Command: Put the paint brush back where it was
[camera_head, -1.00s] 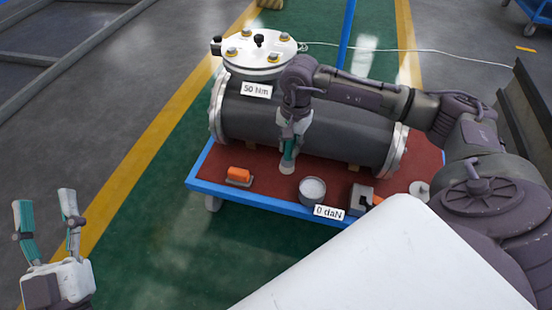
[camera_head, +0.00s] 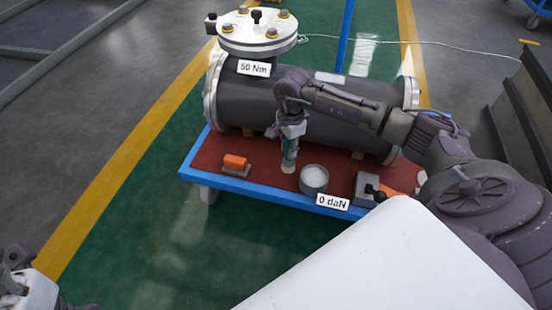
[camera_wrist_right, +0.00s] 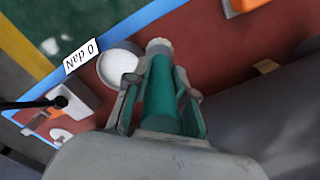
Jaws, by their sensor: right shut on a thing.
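The paint brush (camera_wrist_right: 160,92) is held in my right gripper (camera_head: 290,148), which is shut on it. In the right wrist view, its green body lies between the fingers of the gripper (camera_wrist_right: 158,100), with a pale tip beyond them. In the head view, the pale tip (camera_head: 289,168) points down at the red cart top, just left of a round tin (camera_head: 314,179) with whitish contents. I cannot tell whether the tip touches the surface. My left gripper (camera_head: 20,288) is cut off at the lower left corner; its fingers cannot be made out.
A dark flanged shell (camera_head: 310,112) lies along the back of the blue-edged cart (camera_head: 250,193), close behind my right gripper. An orange block (camera_head: 235,162) sits left on the red top. A grey device with a black knob (camera_head: 368,188) stands right of the tin, behind a "0 daN" label (camera_head: 332,202).

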